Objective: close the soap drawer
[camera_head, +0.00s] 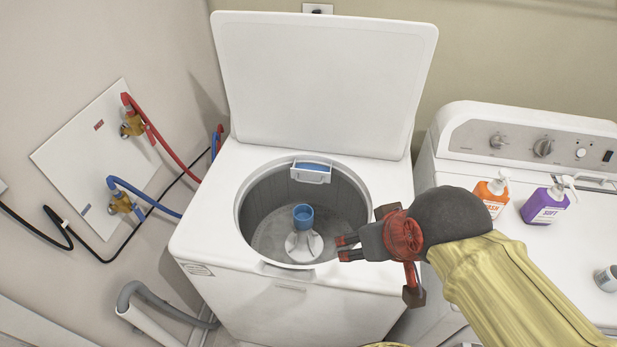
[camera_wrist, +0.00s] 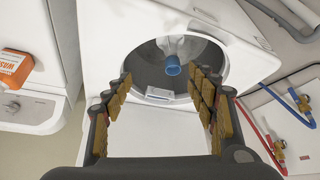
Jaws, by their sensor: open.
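The soap drawer (camera_head: 311,172) is a small white tray with blue inside. It sticks out from the back rim of the washer's round opening, over the tub. In the wrist view the soap drawer (camera_wrist: 160,94) shows between my two fingers, some distance beyond them. My gripper (camera_head: 348,248) is open and empty, above the front right part of the opening, apart from the drawer. In the wrist view its padded fingers (camera_wrist: 164,78) are spread wide on both sides.
The washer's lid (camera_head: 320,85) stands open behind the opening. A blue-topped agitator (camera_head: 303,220) rises in the tub. An orange bottle (camera_head: 492,192) and a purple bottle (camera_head: 545,205) stand on the machine at right. Red and blue hoses (camera_head: 150,195) run along the left wall.

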